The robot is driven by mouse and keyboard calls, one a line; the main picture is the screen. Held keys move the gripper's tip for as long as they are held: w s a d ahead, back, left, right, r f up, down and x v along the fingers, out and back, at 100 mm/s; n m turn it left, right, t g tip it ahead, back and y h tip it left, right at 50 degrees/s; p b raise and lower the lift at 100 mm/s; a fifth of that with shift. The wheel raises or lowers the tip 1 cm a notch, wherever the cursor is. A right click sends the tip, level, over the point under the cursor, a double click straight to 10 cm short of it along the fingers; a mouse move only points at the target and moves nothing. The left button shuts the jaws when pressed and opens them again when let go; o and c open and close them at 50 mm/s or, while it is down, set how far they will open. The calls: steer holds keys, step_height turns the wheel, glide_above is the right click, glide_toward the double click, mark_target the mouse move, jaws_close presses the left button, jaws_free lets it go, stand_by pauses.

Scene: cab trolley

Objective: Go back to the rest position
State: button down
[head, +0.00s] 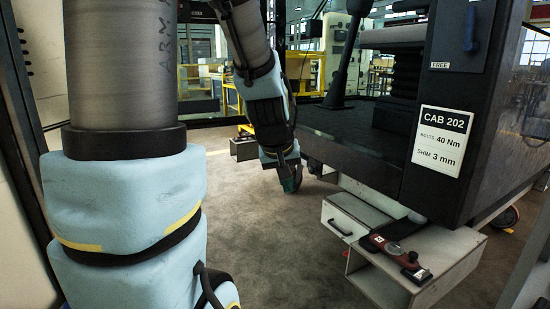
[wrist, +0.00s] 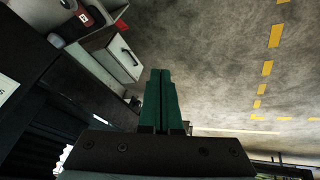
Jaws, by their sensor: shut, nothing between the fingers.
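My gripper (head: 291,184) hangs low over the floor in the head view, left of the dark cab trolley (head: 385,145). In the wrist view its green fingers (wrist: 161,100) are pressed together, with nothing between them. The arm reaches down from the top of the head view, and a large arm part of mine fills the left side. The gripper is apart from the trolley's step boxes.
A white step box (head: 350,220) with a handle stands under the trolley. A red and black tool (head: 395,252) lies on the nearer box. A label (head: 440,140) reads "CAB 202". Yellow dashed lines (wrist: 268,68) mark the floor. Open floor (head: 260,250) lies in front.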

steer(key=s+a+f+m+g+y, duration=0.15)
steer(key=s+a+f+g, duration=0.3)
steer(key=s+a, duration=0.5)
step_height(320, 180, up, 24)
steer(key=p, duration=2.5)
steer(key=shift+w+t, duration=0.35)
steer(key=shift+t, duration=0.1)
steer(key=shift+y, duration=0.25)
